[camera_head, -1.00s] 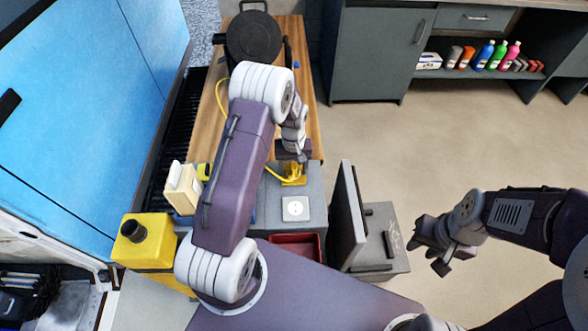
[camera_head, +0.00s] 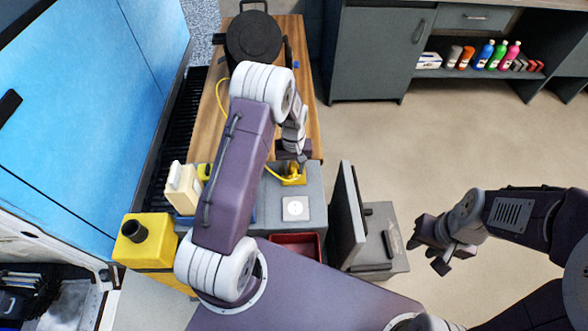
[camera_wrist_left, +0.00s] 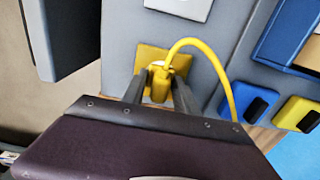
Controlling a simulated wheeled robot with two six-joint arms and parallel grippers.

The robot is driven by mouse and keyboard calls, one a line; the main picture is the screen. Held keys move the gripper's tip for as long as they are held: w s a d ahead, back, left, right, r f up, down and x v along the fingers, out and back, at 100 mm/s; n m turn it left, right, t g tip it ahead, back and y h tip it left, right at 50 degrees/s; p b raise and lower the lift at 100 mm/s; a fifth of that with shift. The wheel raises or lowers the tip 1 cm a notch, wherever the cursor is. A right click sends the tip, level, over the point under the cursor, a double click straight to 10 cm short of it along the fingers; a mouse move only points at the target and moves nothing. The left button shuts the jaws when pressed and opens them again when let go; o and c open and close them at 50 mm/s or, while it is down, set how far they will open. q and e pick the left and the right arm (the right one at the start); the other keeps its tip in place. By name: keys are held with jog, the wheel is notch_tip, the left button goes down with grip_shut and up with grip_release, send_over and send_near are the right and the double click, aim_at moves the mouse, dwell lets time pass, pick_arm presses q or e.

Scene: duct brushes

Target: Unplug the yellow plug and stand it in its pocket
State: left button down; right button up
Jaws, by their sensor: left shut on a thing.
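The yellow plug (camera_wrist_left: 160,84) is between the fingers of my left gripper (camera_wrist_left: 158,92), which is shut on it. The plug is at the yellow pocket (camera_wrist_left: 150,56) on the grey bench top; whether it is seated inside I cannot tell. Its yellow cord (camera_wrist_left: 216,68) arches from the plug to the right in the left wrist view. In the head view the yellow pocket (camera_head: 294,181) lies just below my left gripper (camera_head: 291,165). The white socket plate (camera_head: 295,208) shows nearer to me, with nothing in it. My right gripper (camera_head: 424,254) is open and empty, off to the right.
A dark upright panel (camera_head: 346,215) stands right of the grey bench top (camera_head: 268,212). A red tray (camera_head: 296,246) lies nearer me. A cream bottle (camera_head: 183,187) and a yellow box (camera_head: 147,243) stand left. A black round pan-like object (camera_head: 253,38) is on the wooden top.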

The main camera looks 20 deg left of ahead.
aim_at(293, 165)
pick_arm(q)
jog(key=shift+r+p, duration=2.7)
jog(key=shift+r, duration=0.3)
notch_tip(293, 165, up, 3)
jog(key=p, duration=0.3)
jog(key=shift+r, duration=0.1)
